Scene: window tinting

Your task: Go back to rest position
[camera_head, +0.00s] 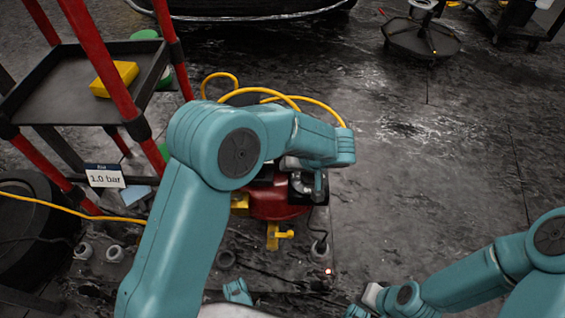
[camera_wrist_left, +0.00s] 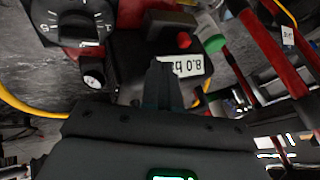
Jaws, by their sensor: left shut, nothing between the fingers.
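My left arm (camera_head: 190,230) rises from the lower left and bends over a red compressor (camera_head: 275,204).
A red-framed cart (camera_head: 125,85) with a yellow block (camera_head: 114,79) on its tray stands at left. A "1.0 bar" sign (camera_head: 105,177) is below. Yellow hose (camera_head: 320,103) loops behind the arm. The floor at right is largely clear, with a dark stool (camera_head: 422,40) farther back.

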